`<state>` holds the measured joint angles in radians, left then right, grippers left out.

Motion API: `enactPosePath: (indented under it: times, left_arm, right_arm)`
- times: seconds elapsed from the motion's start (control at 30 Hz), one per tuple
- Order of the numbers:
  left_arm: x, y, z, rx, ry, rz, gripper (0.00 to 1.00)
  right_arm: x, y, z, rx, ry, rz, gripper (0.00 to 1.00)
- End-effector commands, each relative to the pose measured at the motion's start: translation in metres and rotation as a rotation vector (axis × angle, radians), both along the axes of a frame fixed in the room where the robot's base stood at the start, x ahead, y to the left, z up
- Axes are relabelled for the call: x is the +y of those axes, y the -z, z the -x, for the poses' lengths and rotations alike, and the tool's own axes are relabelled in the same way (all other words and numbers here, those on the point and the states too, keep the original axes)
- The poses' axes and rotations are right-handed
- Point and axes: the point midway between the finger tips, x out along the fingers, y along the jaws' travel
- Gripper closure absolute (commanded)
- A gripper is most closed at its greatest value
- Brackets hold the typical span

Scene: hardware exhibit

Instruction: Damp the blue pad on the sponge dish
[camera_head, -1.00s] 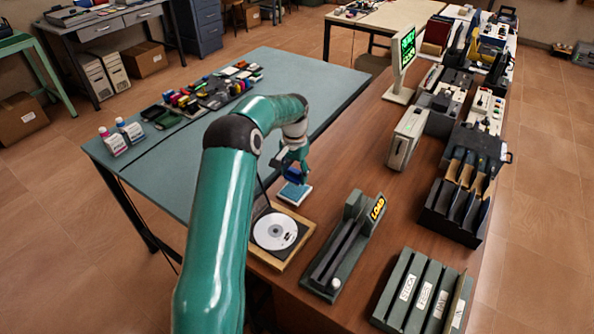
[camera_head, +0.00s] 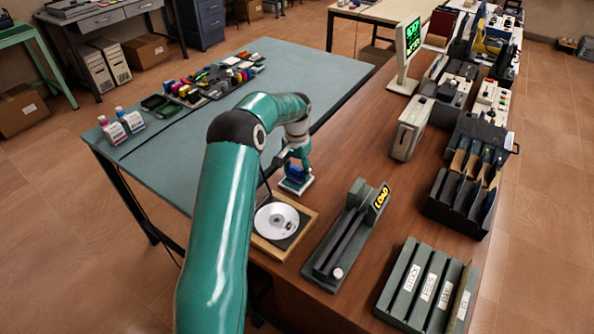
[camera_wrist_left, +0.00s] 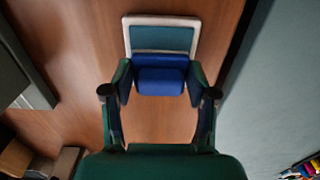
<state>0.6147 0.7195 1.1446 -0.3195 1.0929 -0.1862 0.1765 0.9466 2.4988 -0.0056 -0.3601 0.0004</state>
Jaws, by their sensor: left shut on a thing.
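My left gripper (camera_head: 297,171) is shut on the blue pad (camera_wrist_left: 160,79), which sits between its two fingers in the left wrist view. The pad also shows as a blue patch in the head view (camera_head: 295,174). The sponge dish (camera_wrist_left: 127,38), with a pale rim and a teal inside, lies on the wooden counter right beyond and under the pad. In the head view the dish (camera_head: 292,190) is directly below the gripper. I cannot tell whether the pad touches the sponge. The near part of the dish is hidden by the pad. My right gripper is not in view.
A disc (camera_head: 277,221) lies on a wooden-edged tray just in front of the dish. A green holder with a LOAD label (camera_head: 350,235) stands to the right. A slotted rack (camera_head: 425,285) is farther right. Two bottles (camera_head: 122,127) stand on the teal table at left.

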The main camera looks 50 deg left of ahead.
Motion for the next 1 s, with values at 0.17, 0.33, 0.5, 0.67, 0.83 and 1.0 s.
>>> enactPosePath:
  times: [0.17, 0.33, 0.5, 0.67, 0.83, 1.0]
  left_arm:
    - [0.0001, 0.0001, -0.0001, 0.0, 0.0, 0.0, 0.7]
    - [0.0001, 0.0018, 0.0, 0.0, 0.0, 0.0, 0.7]
    - [0.0001, 0.0041, 0.0, 0.0, 0.0, 0.0, 0.7]
    - [0.0001, 0.006, 0.0001, 0.0, 0.0, 0.0, 0.7]
    - [0.0001, 0.0081, 0.0001, 0.0, 0.0, 0.0, 0.7]
    - [0.0001, 0.0086, 0.0002, 0.0, 0.0, 0.0, 0.7]
  right_arm:
    - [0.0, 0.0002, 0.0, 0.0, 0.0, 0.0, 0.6]
    - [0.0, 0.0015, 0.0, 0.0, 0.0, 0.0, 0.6]
    - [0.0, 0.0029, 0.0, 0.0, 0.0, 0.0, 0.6]
    - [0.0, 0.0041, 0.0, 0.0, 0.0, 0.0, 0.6]
    - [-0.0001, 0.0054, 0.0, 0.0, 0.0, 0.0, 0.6]
    - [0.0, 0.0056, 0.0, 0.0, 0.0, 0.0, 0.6]
